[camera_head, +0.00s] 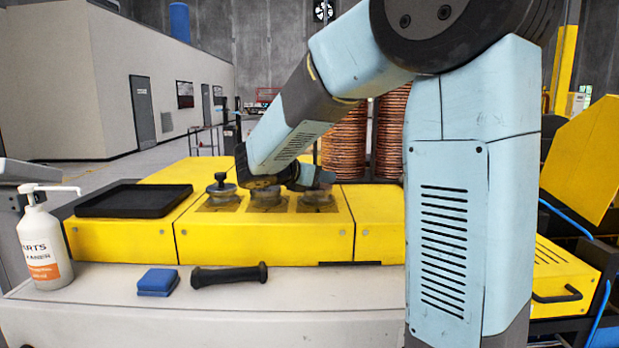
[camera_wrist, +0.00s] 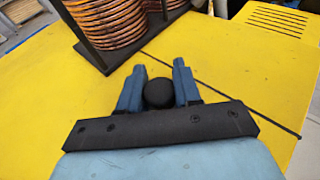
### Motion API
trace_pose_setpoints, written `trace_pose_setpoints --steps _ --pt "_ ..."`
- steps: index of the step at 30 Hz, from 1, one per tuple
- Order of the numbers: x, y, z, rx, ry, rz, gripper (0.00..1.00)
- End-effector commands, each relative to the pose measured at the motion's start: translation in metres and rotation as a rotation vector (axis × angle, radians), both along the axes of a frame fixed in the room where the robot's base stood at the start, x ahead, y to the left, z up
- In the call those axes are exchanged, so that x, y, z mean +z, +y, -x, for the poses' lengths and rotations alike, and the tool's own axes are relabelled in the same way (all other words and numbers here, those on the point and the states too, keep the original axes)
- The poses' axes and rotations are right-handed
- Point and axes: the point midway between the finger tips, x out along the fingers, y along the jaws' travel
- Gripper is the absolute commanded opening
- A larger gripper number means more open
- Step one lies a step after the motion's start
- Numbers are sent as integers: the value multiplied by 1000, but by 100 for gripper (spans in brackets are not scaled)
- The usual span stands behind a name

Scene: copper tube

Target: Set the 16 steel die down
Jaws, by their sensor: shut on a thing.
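My gripper (camera_wrist: 158,90) is shut on a round black knob (camera_wrist: 159,93) in the wrist view, with a blue finger on each side. The knob appears to be the top of the 16 steel die; the steel body below it is hidden there and no number is readable. In the head view my arm reaches down over the yellow bench (camera_head: 380,222). Its end is above the right of several round steel pieces set on the bench. A left die (camera_head: 221,187) with a black knob and a middle steel piece (camera_head: 266,196) stand beside it. I cannot tell whether the held die touches the bench.
A black tray (camera_head: 133,200) lies on the bench at left. Copper coils (camera_head: 344,140) stand behind, close ahead of my gripper in the wrist view (camera_wrist: 105,20).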

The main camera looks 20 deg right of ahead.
Motion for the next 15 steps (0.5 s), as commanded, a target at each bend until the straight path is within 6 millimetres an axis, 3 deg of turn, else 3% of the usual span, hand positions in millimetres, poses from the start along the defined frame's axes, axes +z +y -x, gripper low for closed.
trace_pose_setpoints --steps 9,10,15 --pt "0 0 0 0 -3 -1 0" --pt "-1 0 0 0 -1 0 35" --pt "-1 0 0 1 -1 -1 51"
